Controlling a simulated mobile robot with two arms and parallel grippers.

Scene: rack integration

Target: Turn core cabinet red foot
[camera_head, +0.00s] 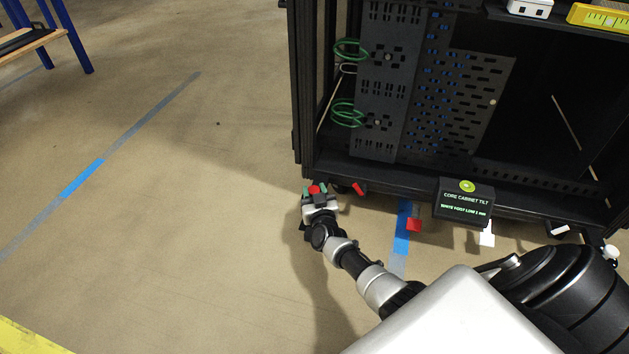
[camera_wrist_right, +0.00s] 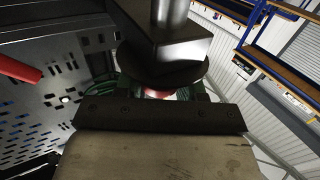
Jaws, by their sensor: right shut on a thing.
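The black core cabinet (camera_head: 300,90) stands at the right in the head view. My right gripper (camera_head: 316,190) is at its near left bottom corner. It is shut on a red foot (camera_head: 314,189), which shows between its green fingertips. In the right wrist view, a small red part of the foot (camera_wrist_right: 160,93) shows between the fingers, under a dark metal block and post (camera_wrist_right: 165,50); the rest is hidden. A display (camera_head: 464,202) on the cabinet's lower edge reads "CORE CABINET TILT" and appears to say "WHITE POST LOW 2 MM". My left gripper is out of view.
A red lever (camera_head: 360,188) sticks out just right of my gripper; it also shows in the wrist view (camera_wrist_right: 18,68). A yellow level (camera_head: 600,17) lies on the shelf.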

